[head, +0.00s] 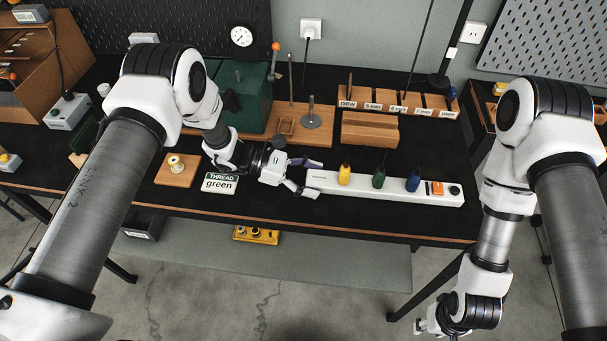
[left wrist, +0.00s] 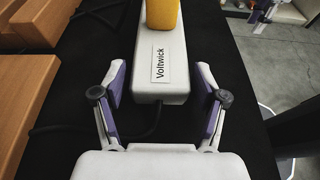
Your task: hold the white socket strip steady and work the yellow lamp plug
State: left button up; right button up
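The white socket strip (head: 310,179) lies along the table near its front edge. The yellow lamp plug (head: 344,175) stands upright in it, nearest its left end. In the left wrist view, the strip (left wrist: 158,85) has a "Voltwick" label, and only the lower part of the yellow plug (left wrist: 162,14) shows. My left gripper (head: 314,180) is open at the strip's left end, its fingers on either side with gaps between. My right gripper (head: 424,327) hangs low, beyond the table's front edge, away from the strip; I cannot tell its opening.
A "THREAD green" sign (head: 219,183) lies left of my left gripper.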

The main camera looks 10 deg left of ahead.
pick_arm(q)
jog(key=c, duration=1.1)
jog(key=shift+c, duration=0.2)
jog(key=shift+f, duration=0.1)
jog(key=o, duration=1.6)
jog(key=shift+c, duration=0.2)
jog(key=c, duration=1.6)
jog(key=shift+o, duration=0.2)
